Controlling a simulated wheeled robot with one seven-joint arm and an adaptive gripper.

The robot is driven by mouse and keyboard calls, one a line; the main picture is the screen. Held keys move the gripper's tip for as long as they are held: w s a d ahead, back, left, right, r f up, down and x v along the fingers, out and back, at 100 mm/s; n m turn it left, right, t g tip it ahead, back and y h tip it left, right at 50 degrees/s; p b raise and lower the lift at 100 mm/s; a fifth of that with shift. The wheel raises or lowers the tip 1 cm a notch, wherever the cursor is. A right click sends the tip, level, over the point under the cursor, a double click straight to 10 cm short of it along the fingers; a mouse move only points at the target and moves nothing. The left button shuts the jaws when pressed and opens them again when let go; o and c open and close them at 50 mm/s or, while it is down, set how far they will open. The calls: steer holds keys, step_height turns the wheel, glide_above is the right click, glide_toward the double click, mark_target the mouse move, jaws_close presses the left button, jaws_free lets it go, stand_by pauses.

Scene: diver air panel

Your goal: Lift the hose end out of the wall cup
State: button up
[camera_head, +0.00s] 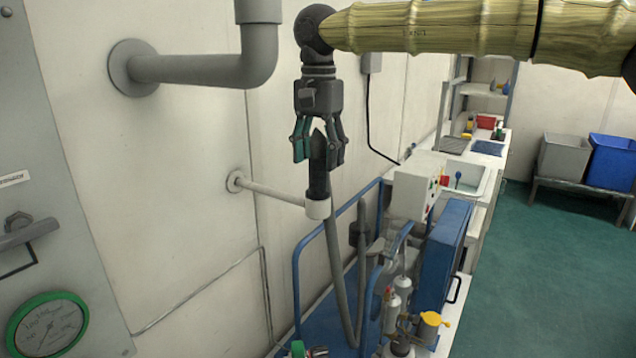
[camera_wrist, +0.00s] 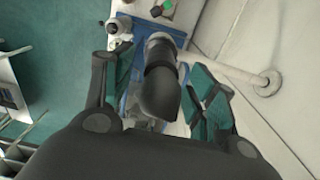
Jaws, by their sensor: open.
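The hose end (camera_head: 318,170) is dark and stands upright in the light wall cup (camera_head: 317,208), which sits at the end of a short arm from the wall. The grey hose (camera_head: 336,265) hangs below the cup. My gripper (camera_head: 318,160) points down over the hose end, open, with one finger on each side of its upper part. In the wrist view the hose end (camera_wrist: 160,92) shows between the open green-padded fingers, with gaps visible on both sides. The cup is mostly hidden there behind the hose end.
The cup's wall arm (camera_head: 270,190) runs to the left wall. A grey pipe (camera_head: 200,70) juts from the wall at upper left. Below stands a blue-railed cart (camera_head: 298,270) with a blue case (camera_head: 445,255) and bottles. Green floor (camera_head: 540,280) is open at right.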

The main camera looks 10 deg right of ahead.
mark_target(318, 174)
steer(key=shift+f+p, duration=0.7)
steer(key=shift+f, duration=1.8)
steer(key=shift+c, duration=0.2)
steer(key=c, duration=1.2)
steer(key=shift+o, duration=0.2)
steer(key=shift+r, duration=0.1)
step_height(318, 174, up, 10)
steer(key=shift+f+b, duration=0.1)
steer(key=shift+b, duration=0.75)
